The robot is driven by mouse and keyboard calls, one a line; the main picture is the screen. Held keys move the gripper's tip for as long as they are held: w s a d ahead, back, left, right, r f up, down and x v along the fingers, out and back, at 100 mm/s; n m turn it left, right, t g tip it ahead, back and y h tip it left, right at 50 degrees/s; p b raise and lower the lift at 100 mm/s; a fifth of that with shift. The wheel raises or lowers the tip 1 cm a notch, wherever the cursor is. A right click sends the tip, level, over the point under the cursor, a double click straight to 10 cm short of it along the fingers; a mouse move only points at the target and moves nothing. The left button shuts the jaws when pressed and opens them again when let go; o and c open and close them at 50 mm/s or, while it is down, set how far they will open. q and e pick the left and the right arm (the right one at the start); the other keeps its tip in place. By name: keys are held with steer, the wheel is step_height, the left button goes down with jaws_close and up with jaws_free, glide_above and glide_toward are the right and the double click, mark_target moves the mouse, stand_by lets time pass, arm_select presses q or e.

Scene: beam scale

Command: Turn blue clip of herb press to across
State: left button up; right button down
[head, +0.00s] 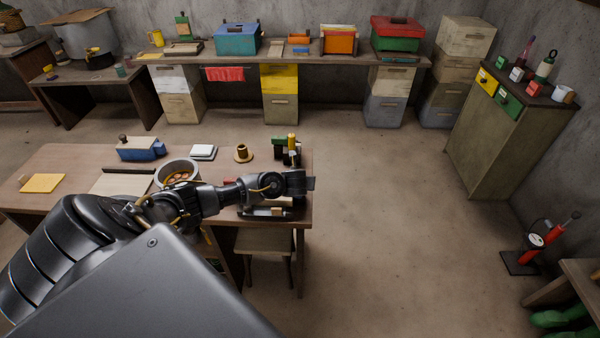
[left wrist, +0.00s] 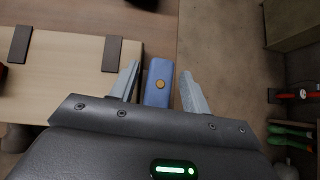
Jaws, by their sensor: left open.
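The blue clip (left wrist: 158,85) is a flat bar with a round brass-coloured pivot. In the left wrist view it points up and down the picture, beside the right edge of a pale wooden board with dark straps (left wrist: 75,75), which appears to be the herb press. My left gripper (left wrist: 160,72) is open, with one finger on each side of the clip and a gap to the right finger. In the head view my left gripper (head: 312,184) is over the right end of the table, and the clip cannot be made out there. My right gripper is not in view.
The wooden table (head: 60,160) holds a blue box (head: 140,149), a round pot (head: 178,174), a brown cup (head: 242,153) and dark items with a yellow top (head: 291,143). A stool (head: 265,243) stands at its front.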

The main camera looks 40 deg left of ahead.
arm_select(q)
steer(key=c, duration=1)
